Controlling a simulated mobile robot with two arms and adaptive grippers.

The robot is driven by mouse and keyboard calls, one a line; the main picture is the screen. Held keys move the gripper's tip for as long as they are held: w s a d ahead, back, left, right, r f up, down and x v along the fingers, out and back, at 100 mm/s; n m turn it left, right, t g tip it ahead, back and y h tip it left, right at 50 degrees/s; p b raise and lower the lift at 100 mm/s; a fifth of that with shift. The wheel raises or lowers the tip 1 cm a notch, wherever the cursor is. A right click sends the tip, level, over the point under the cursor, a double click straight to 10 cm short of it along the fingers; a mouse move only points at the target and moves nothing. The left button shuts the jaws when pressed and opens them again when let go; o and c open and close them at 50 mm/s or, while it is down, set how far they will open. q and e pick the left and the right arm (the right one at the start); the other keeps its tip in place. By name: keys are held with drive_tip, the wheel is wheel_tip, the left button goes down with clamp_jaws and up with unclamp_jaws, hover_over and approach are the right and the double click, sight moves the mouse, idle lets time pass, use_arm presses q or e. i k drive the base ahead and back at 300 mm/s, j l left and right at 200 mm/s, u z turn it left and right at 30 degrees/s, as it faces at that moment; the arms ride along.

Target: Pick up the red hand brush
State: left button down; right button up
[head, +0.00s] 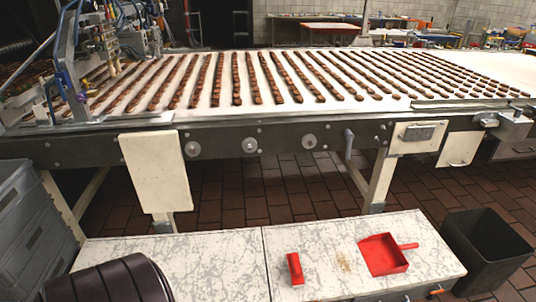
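The red hand brush (295,268) lies on the marbled white worktop (220,262) at the bottom of the head view, just right of the seam between its two sections. It is a short, narrow red block, lying nearly along the view's depth. Nothing touches it. A red dustpan (384,256) lies to its right, its handle pointing right. A small patch of brown crumbs (345,262) is between the two. Neither of my grippers is in view.
A long conveyor table (235,117) with rows of brown biscuits runs behind the worktop. A black bin (485,245) stands at the right end. Grey crates (30,235) are stacked at the left. A dark ribbed object (110,280) fills the bottom left corner.

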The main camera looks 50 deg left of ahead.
sight(296, 276)
drive_tip(key=u, duration=1.25)
